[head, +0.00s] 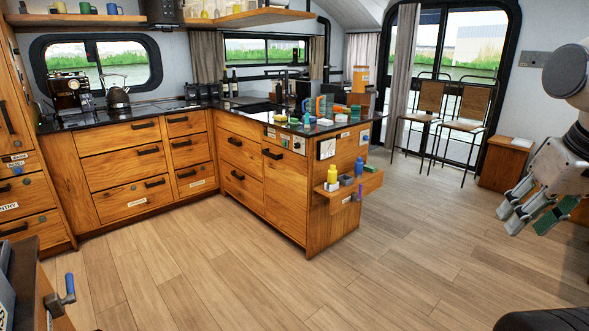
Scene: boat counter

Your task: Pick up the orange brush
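Small orange items show on the dark counter at the end of the wooden cabinets, among other coloured things. My gripper (532,217) hangs at the right edge of the head view, above the floor and well apart from the counter. Its grey fingers with green pads look spread, and I see nothing held between them.
Two tall chairs (431,96) and a low wooden cabinet (504,164) stand at the back right. The wooden floor (400,255) between me and the counter is clear.

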